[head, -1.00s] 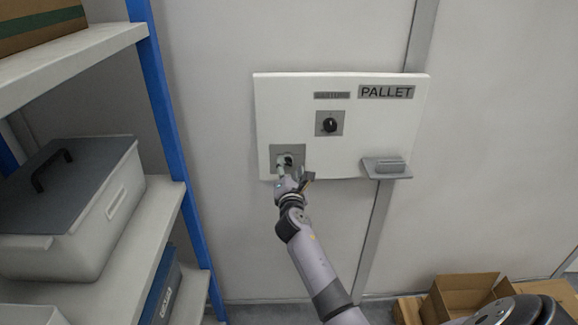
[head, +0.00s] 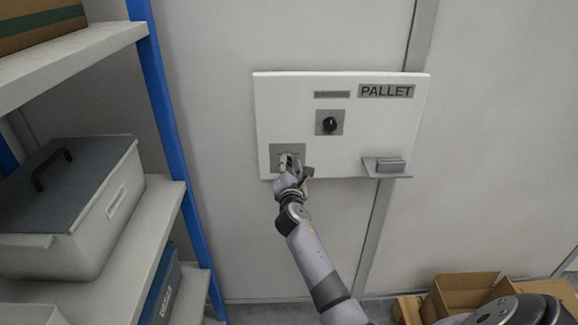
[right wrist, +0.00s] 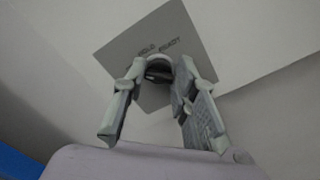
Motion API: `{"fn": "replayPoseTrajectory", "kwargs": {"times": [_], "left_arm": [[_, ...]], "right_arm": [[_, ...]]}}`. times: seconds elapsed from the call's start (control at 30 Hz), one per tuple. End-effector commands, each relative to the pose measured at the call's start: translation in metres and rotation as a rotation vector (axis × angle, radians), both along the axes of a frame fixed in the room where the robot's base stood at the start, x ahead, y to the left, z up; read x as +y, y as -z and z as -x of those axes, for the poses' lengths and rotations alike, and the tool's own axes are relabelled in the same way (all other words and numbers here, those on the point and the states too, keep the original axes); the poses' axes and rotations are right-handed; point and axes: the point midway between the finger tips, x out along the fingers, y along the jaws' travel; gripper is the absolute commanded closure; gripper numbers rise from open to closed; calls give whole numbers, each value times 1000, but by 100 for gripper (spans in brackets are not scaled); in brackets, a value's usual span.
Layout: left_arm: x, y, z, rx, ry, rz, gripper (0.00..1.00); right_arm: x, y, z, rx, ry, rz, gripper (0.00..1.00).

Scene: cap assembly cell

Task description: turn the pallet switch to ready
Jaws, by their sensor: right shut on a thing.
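The white panel (head: 285,112) marked PALLET is on the wall. The pallet switch's grey plate (head: 276,152) is at its lower left. In the right wrist view the plate (right wrist: 185,32) carries small labels that appear to read HOLD and READY. My right gripper (head: 289,160) is at this plate, shut on the dark switch knob (right wrist: 158,73), which its fingers partly hide. Which label the knob points to cannot be told. My left gripper is not in view.
A second dark knob (head: 330,125) sits higher on the panel. A small grey ledge with a block (head: 390,165) projects at the panel's lower right. A shelf rack with a blue post (head: 165,110) stands at left. Open cardboard boxes (head: 462,290) are on the floor at right.

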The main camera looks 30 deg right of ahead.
Motion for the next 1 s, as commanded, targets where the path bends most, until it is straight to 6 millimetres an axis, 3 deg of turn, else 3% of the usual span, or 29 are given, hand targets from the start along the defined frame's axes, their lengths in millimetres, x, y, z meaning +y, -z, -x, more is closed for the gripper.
{"fn": "replayPoseTrajectory", "kwargs": {"times": [0.17,0.57,1.0], "left_arm": [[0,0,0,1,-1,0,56],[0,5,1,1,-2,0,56],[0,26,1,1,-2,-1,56]], "right_arm": [[0,0,0,1,0,-1,100],[0,2,0,-33,0,-54,100],[-1,5,1,-216,1,-355,100]]}}
